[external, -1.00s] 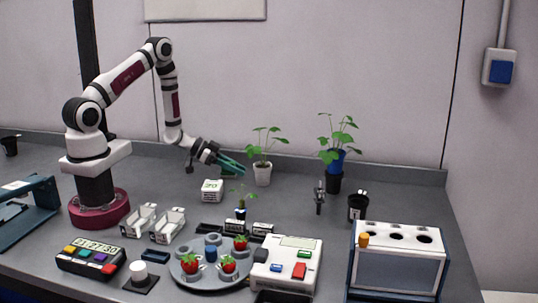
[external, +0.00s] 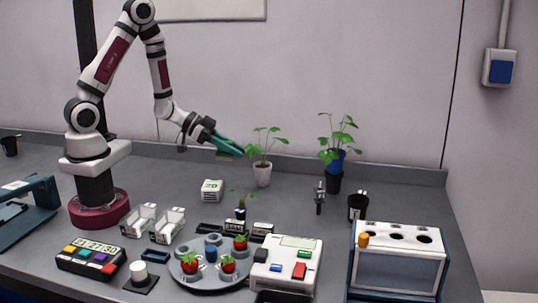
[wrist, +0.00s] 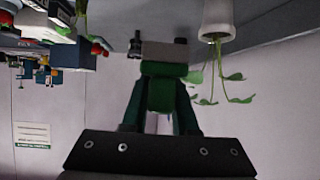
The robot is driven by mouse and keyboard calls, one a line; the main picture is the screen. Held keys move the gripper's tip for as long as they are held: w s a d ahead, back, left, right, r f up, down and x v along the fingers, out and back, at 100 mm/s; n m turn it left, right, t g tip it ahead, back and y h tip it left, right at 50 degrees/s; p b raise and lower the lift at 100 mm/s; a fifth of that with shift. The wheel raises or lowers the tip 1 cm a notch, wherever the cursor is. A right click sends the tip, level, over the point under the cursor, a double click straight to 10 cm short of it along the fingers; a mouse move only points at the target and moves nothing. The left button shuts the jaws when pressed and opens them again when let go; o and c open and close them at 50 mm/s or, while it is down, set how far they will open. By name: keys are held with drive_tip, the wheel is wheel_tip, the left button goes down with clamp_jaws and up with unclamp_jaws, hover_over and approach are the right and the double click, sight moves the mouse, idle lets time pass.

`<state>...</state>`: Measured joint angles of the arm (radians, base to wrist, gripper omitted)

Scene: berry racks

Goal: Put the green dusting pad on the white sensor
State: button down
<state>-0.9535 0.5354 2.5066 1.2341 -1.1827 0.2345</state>
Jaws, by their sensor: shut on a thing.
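My gripper (external: 232,148) is raised above the back of the bench, tilted down to the right, just left of a white-potted plant. It is shut on the green dusting pad, a small green block (wrist: 163,92) between the green fingers in the wrist view, with a grey block-like part (wrist: 165,51) beyond it. In the external view the pad blends with the fingers. A white cylinder on a dark square base (external: 138,270) stands at the front left. I cannot tell which is the white sensor.
The white-potted plant (external: 262,173) is close to my gripper. A small seedling (external: 241,208), a round grey tray (external: 209,284) with strawberries, white racks (external: 167,226) and a button box (external: 285,265) crowd the front. Bench around the white cube is fairly clear.

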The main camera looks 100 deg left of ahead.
sight(219, 187)
drive_tip(key=s+d+m+h, duration=0.3)
drive_tip(key=s+m+h, duration=0.1)
drive_tip(key=m+h, duration=0.1)
drive_tip(key=shift+g+h, duration=0.4)
drive_tip(key=shift+g, duration=0.1)
drive_tip(key=f, duration=0.7)
drive_tip(key=shift+d+f, duration=0.1)
drive_tip(key=shift+d, duration=0.15)
drive_tip(key=shift+f, duration=0.15)
drive_tip(key=c, duration=0.7)
unclamp_jaws()
